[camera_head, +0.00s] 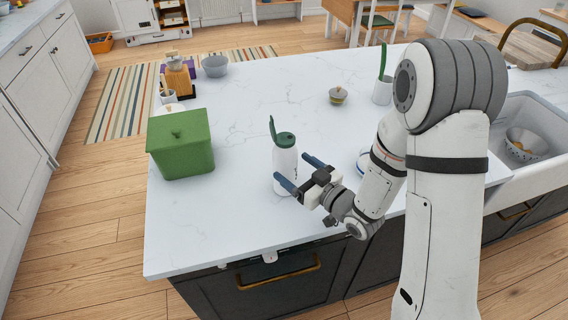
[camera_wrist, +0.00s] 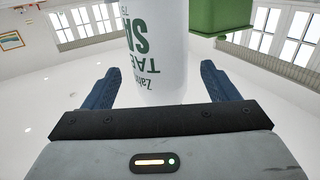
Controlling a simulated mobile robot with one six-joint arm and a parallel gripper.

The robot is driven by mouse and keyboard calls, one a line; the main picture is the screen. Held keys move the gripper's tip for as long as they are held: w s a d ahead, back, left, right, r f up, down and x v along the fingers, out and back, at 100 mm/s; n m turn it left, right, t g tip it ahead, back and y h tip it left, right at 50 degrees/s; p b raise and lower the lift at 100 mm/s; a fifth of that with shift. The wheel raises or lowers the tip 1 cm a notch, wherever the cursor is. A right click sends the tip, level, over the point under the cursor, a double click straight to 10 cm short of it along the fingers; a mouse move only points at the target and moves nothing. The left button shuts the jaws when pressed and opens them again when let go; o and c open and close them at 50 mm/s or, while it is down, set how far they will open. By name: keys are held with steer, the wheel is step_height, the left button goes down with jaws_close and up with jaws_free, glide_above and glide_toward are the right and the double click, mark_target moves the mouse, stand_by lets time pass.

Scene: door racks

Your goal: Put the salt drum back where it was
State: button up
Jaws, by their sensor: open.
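The salt drum (camera_head: 285,160) is a white cylinder with a green flip lid standing open. It stands upright on the white marble counter. In the wrist view the drum (camera_wrist: 158,50) shows green lettering that reads upside down, partly "TABLE SALT". My gripper (camera_head: 292,174) is open at the drum's lower part, with its blue fingers to either side of it. In the wrist view the gripper (camera_wrist: 168,88) has the drum between its two fingers, with gaps on both sides.
A green lidded bin (camera_head: 181,150) stands left of the drum; its edge shows in the wrist view (camera_wrist: 222,14). A grey bowl (camera_head: 215,66), a small lidded pot (camera_head: 338,96) and a white cup (camera_head: 382,91) stand farther back. Below the counter's front edge is a drawer (camera_head: 268,285). Counter behind the drum is clear.

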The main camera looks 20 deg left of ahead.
mark_target(294, 168)
steer(key=b+v, duration=0.1)
steer(key=v, duration=0.2)
steer(key=shift+s+d+f, duration=0.15)
steer(key=shift+d+f, duration=0.05)
steer(key=shift+d, duration=0.2)
steer(key=shift+r+p, duration=0.45)
steer(key=shift+p, duration=0.8)
steer(key=shift+d+f+p, duration=0.1)
steer(key=shift+d+p, duration=0.05)
steer(key=shift+p, duration=0.9)
steer(key=shift+p+v, duration=1.15)
steer(key=shift+p, duration=1.85)
steer(key=shift+s+f, duration=0.15)
steer(key=shift+f, duration=0.05)
